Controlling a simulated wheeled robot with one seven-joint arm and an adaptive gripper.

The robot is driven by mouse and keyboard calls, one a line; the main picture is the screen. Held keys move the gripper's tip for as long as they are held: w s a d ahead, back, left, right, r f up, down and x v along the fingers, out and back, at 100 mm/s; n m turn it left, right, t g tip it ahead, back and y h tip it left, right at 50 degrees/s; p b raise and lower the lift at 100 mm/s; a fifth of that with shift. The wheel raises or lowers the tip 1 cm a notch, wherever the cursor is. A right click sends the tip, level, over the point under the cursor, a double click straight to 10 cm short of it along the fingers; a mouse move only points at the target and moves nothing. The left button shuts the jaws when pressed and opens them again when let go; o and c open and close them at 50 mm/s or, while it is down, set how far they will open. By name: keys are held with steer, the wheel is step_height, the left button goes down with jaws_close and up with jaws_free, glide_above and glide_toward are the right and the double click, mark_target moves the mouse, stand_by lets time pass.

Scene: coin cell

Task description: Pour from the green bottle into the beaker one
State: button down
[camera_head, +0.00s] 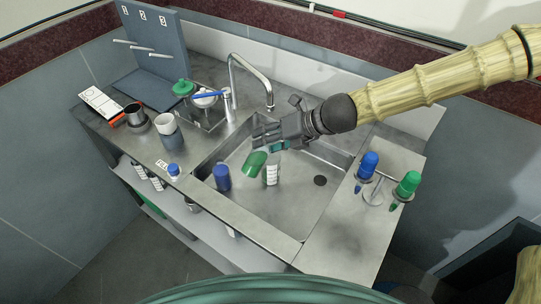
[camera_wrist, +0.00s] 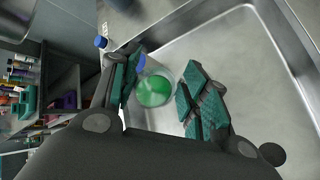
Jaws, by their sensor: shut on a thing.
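My gripper (camera_head: 268,138) is over the sink, its fingers pointing left and down. In the wrist view my gripper (camera_wrist: 160,95) has its fingers on either side of a clear vessel with green in it, which I take for the green bottle (camera_wrist: 154,90). In the head view the green bottle (camera_head: 255,164) shows as a tilted green shape just below the fingers. A pale upright vessel with a white label (camera_head: 272,174) stands right beside it; whether this is beaker one I cannot tell. No flow of liquid can be made out.
A blue bottle (camera_head: 222,177) is at the sink's left side. The faucet (camera_head: 250,75) arches behind. The sink's right floor (camera_head: 310,200) is clear.

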steer(key=shift+f, duration=0.2)
steer(key=shift+w+f+m+g+y, duration=0.2)
steer(key=shift+w+m+g+y, duration=0.1)
steer(key=shift+s+r, duration=0.15)
steer(key=shift+s, duration=0.15)
steer(key=shift+w+d, duration=0.1)
steer(key=shift+w, duration=0.2)
steer(key=shift+s, duration=0.3)
steer(key=shift+w, duration=0.3)
steer(key=shift+s+y, duration=0.25)
steer(key=shift+y, duration=0.05)
steer(key=shift+w, duration=0.25)
steer(key=shift+s+p, duration=0.1)
steer(key=shift+p, duration=0.2)
